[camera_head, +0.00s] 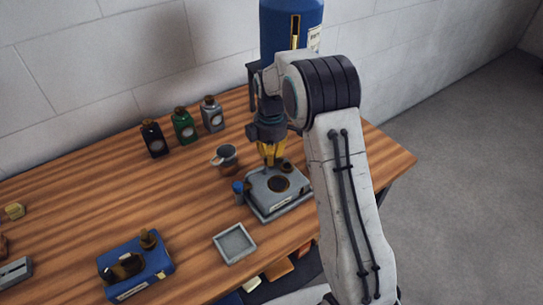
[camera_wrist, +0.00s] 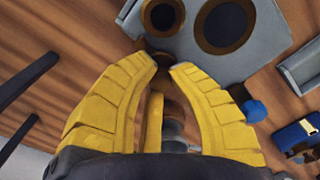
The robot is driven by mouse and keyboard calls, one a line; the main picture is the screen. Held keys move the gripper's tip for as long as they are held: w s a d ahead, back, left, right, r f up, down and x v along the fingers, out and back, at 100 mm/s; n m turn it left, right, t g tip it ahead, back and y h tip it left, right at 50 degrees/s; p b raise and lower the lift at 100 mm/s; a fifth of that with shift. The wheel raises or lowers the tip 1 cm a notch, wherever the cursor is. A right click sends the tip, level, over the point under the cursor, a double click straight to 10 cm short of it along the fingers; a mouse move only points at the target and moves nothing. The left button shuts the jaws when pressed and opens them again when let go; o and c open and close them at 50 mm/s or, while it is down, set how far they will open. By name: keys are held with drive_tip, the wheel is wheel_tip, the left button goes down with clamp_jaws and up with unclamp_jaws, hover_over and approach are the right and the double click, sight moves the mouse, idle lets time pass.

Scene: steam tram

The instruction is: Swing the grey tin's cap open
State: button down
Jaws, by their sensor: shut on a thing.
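The grey box-shaped tin (camera_head: 278,190) stands near the table's right edge. In the wrist view its grey top (camera_wrist: 270,35) shows a large dark round with a brass-brown rim and a smaller dark round beside it. My gripper (camera_head: 270,160) points down at the tin's back edge. In the wrist view the yellow fingers (camera_wrist: 162,62) close in around a small dark knob (camera_wrist: 156,55) at the tin's edge. The fingertips partly hide the knob, and I cannot clearly see how the cap sits.
A grey cup (camera_head: 226,155) and a small blue-topped container (camera_head: 238,188) stand close by. An empty grey tray (camera_head: 234,243) and a blue box (camera_head: 137,267) lie nearer the front. Black (camera_head: 153,138), green (camera_head: 184,125) and grey (camera_head: 212,114) bottles stand behind. A blue cylinder (camera_head: 288,25) rises beyond.

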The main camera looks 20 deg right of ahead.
drive_tip(key=shift+f+m, duration=0.1)
drive_tip(key=shift+m, duration=0.3)
drive_tip(key=c, duration=1.1)
unclamp_jaws()
drive_tip(key=shift+c, duration=0.2)
drive_tip(key=shift+w, duration=0.1)
wheel_tip(320, 180, up, 12)
